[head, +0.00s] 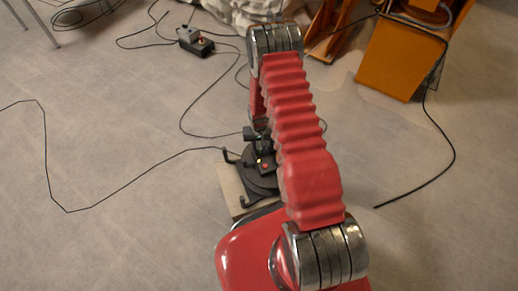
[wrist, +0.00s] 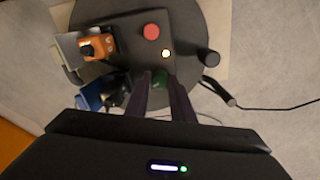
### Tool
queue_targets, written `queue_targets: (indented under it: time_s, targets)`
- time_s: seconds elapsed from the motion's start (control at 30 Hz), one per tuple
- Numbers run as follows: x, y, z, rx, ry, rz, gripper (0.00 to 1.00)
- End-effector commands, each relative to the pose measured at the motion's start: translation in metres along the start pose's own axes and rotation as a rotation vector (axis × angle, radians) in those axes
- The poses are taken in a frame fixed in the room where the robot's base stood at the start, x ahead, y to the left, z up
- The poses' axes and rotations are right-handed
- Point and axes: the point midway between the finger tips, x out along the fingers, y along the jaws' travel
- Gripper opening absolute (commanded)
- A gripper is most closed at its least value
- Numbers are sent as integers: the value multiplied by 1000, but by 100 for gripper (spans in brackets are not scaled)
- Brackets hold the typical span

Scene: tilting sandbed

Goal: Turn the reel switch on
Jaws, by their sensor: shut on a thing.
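A black control box with a round red button (wrist: 151,31) and a small lit lamp (wrist: 166,53) sits on a dark round plate (wrist: 205,25) in the wrist view. A small dark green part (wrist: 160,78), possibly the reel switch, shows at the box's near end. My gripper (wrist: 160,82) has its two dark fingers on either side of this part and is shut on it. Which way the switch is set cannot be told. In the head view the round plate (head: 258,184) and red button (head: 265,166) show left of my arm; my gripper is hidden there.
An orange device (wrist: 97,46) and a blue one (wrist: 95,93) sit left of the box. A black knob (wrist: 208,57) and a rod-like handle (wrist: 219,92) stand at right. Black cables cross the floor; an orange-brown cabinet (head: 400,55) stands at the back right.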

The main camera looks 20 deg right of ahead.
Motion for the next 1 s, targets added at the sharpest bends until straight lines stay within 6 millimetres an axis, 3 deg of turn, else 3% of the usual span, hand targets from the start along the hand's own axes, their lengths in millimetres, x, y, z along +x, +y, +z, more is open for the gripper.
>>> queue_targets:
  time_s: [0.4,1.0]
  targets:
    - [0,0,0,289,-1,0,0]
    - [0,1,0,354,-1,0,0]
